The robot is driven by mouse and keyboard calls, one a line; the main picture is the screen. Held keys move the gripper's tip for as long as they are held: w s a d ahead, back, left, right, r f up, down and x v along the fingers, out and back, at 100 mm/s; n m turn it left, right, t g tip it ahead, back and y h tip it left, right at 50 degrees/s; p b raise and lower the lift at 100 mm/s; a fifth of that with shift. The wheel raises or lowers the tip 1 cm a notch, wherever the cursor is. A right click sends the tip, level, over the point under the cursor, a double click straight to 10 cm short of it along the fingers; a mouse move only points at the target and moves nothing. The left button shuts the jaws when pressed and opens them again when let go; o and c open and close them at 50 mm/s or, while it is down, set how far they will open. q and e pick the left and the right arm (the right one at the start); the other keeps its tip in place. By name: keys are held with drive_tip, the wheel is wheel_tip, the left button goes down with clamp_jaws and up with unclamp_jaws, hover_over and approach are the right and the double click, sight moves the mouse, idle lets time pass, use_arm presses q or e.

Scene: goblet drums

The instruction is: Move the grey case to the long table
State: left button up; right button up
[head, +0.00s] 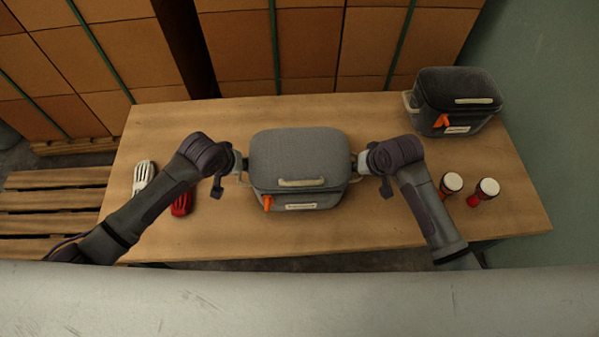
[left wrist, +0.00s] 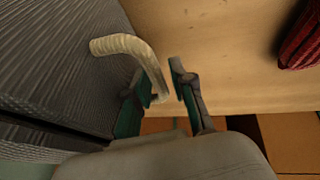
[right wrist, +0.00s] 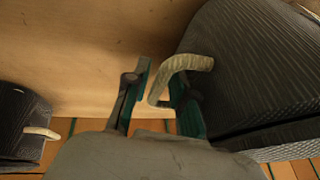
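The grey case (head: 297,158) stands upright on a wooden table (head: 330,230), with a pale front handle and an orange tag. My left gripper (head: 232,170) is at its left side. In the left wrist view, the fingers (left wrist: 165,90) stand apart, with the end of a pale side handle (left wrist: 130,50) between them. My right gripper (head: 366,164) is at the case's right side. In the right wrist view, its fingers (right wrist: 160,92) are apart around the other side handle (right wrist: 185,63). I see gaps between fingers and handles. I cannot tell whether this table is the long one.
A darker case (head: 455,100) stands at the table's back right. A white item (head: 143,175) and a red one (head: 182,203) lie at the left. Stacked boxes (head: 300,50) stand behind; a slatted pallet (head: 50,205) is at left.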

drive_tip(key=shift+c, duration=0.2)
use_arm(q)
clamp_jaws()
use_arm(e)
clamp_jaws()
use_arm(q)
drive_tip(key=shift+r, duration=0.2)
use_arm(e)
drive_tip(key=shift+r, duration=0.25)
